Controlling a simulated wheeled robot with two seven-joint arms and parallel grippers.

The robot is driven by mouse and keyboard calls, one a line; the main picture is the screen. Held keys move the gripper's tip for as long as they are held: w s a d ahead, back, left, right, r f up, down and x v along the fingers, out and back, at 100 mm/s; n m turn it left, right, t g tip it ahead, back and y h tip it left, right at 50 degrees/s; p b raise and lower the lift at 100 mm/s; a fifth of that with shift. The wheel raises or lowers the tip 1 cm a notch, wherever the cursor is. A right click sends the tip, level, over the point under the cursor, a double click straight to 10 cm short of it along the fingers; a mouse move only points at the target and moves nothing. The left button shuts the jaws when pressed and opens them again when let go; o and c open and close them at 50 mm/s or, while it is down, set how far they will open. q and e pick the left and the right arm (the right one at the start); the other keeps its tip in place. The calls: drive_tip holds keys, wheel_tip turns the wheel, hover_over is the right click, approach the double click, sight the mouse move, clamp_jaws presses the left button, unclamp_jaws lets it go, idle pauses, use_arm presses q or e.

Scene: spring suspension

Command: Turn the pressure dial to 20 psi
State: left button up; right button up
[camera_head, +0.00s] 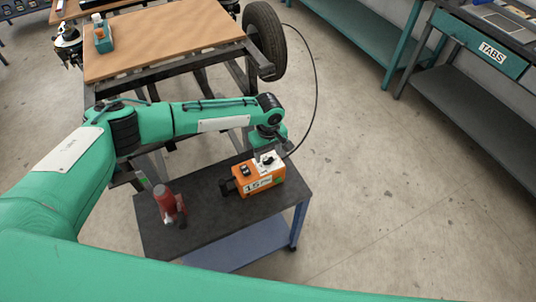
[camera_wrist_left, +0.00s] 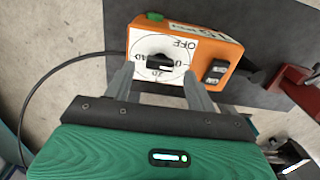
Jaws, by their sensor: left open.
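The orange pressure box (camera_head: 262,182) stands on the dark top of a small cart in the head view. Its front readout seems to show 15. In the left wrist view, the box (camera_wrist_left: 228,52) has a white round dial face with a black knob (camera_wrist_left: 160,63) and an upside-down OFF mark; the smaller numbers are hard to read. My left gripper (camera_head: 268,152) is above the box. In the left wrist view, its open fingers (camera_wrist_left: 158,72) are spread on either side of the knob; whether they touch it cannot be told. My right gripper is not in view.
A red tool (camera_head: 171,207) stands on the cart (camera_head: 215,228), left of the box. A black hose (camera_head: 316,75) runs from the box area towards a tyre (camera_head: 265,38) by a wooden-topped table (camera_head: 165,45). Benches line the right; the floor between is clear.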

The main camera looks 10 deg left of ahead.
sight(268, 160)
use_arm(q)
drive_tip(key=shift+f, duration=1.3)
drive_tip(key=c, duration=1)
